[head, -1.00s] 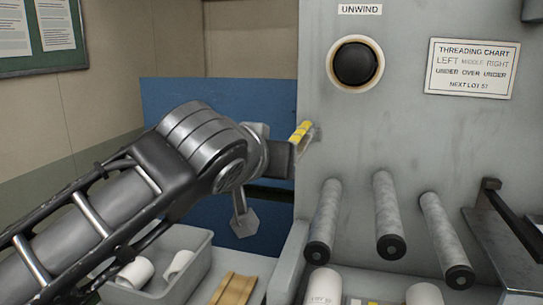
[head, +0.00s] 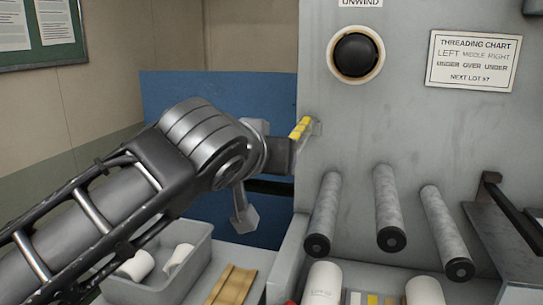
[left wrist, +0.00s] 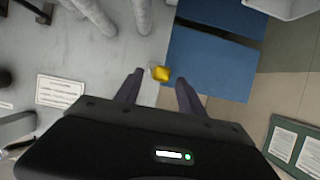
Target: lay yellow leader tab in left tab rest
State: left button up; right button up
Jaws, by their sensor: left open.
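The yellow leader tab (head: 300,128) is at the left edge of the grey machine panel, beside a small pale bracket (head: 316,126) that may be the left tab rest. My left gripper (left wrist: 157,86) is open. In the left wrist view the yellow tab (left wrist: 161,74) shows between its two fingertips, with a gap on each side. In the head view my left wrist partly hides the gripper and its fingers. I cannot tell whether the tab rests on the bracket. My right gripper is not in view.
Several grey rollers (head: 389,208) stick out of the panel below right. A grey bin (head: 147,292) with white rolls and a tan block (head: 232,285) lie below my left arm. A blue panel (head: 175,95) stands behind. A dark round knob (head: 356,56) is above.

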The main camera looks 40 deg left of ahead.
pick_arm(q)
jog(key=shift+s, duration=0.1)
jog(key=b+v, duration=0.1)
jog(key=v, duration=0.6)
jog(key=shift+s, duration=0.25)
jog(key=shift+d+r, duration=0.1)
